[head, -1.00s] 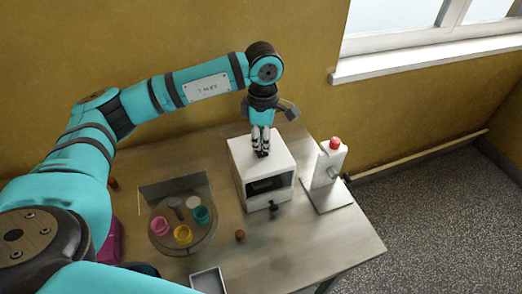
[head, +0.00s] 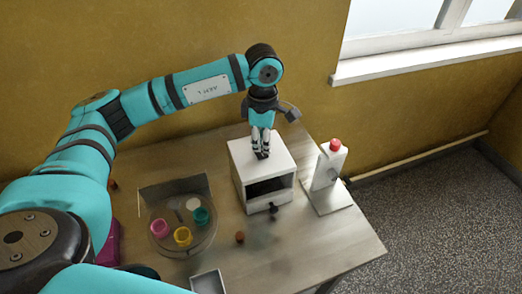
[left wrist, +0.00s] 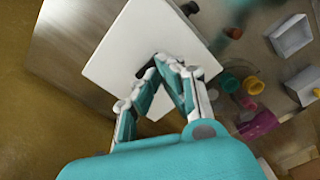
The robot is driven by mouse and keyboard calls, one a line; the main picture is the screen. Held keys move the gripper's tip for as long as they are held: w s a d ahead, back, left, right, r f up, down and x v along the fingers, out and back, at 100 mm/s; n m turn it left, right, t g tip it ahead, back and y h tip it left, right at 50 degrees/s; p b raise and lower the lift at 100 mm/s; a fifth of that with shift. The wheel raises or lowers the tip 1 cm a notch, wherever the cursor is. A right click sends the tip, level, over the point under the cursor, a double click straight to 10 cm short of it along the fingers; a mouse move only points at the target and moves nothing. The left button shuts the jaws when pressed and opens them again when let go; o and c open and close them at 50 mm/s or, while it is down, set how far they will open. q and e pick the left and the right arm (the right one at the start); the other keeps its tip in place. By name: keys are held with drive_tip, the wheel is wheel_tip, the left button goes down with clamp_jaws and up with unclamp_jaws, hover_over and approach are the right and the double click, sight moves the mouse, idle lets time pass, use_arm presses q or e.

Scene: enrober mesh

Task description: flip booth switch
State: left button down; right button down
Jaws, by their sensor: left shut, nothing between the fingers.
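The booth is a white box (head: 258,155) with a dark front opening (head: 266,187), standing on the table. Its white top fills the middle of the left wrist view (left wrist: 125,55). My left gripper (head: 262,156) points down at the booth's top, shut and empty, with its fingertips at or just above the surface. In the left wrist view the fingertips (left wrist: 160,63) meet near a small dark piece, which may be the switch; they partly hide it, and I cannot tell its position. My right gripper is not in view.
A white stand with a red top (head: 335,145) is right of the booth. A dark knob (head: 273,211) is at the booth's front. A round tray (head: 205,240) holds pink, yellow and teal cups. A brown ball (head: 239,237) and an open white box (head: 207,282) are nearer.

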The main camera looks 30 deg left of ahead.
sight(262, 155)
use_arm(q)
drive_tip(key=shift+f+b, duration=1.1)
drive_tip(key=shift+f, duration=0.1)
idle(0.5)
drive_tip(key=shift+r, duration=0.1)
drive_tip(key=shift+r+p, duration=1.75)
drive_tip(key=shift+r, duration=1.7)
